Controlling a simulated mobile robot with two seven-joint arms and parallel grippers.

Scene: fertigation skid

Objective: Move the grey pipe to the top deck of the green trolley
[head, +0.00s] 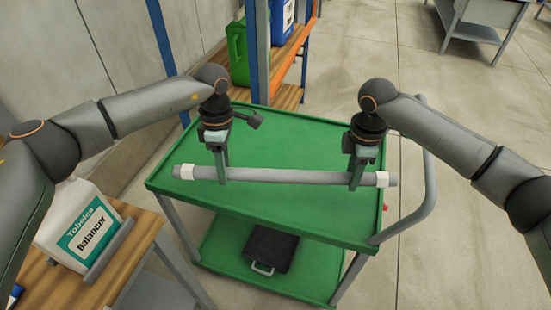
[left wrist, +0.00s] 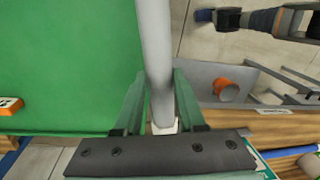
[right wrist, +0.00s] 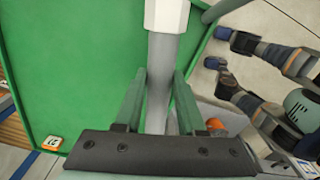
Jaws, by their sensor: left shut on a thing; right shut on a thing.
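The grey pipe (head: 285,176) has a white band near each end and lies crosswise in the head view, over the near part of the green trolley's top deck (head: 290,140). My left gripper (head: 222,174) is shut on the pipe near its left band. My right gripper (head: 356,178) is shut on it near its right band. The pipe also shows between the fingers in the left wrist view (left wrist: 155,50) and the right wrist view (right wrist: 160,75). Whether the pipe touches the deck cannot be told.
A black case (head: 262,248) lies on the trolley's lower deck. The trolley's grey handle (head: 428,180) is at the right. A wooden bench (head: 135,245) with a white Balancer container (head: 80,225) stands at the lower left. A shelf with a green canister (head: 238,52) stands behind.

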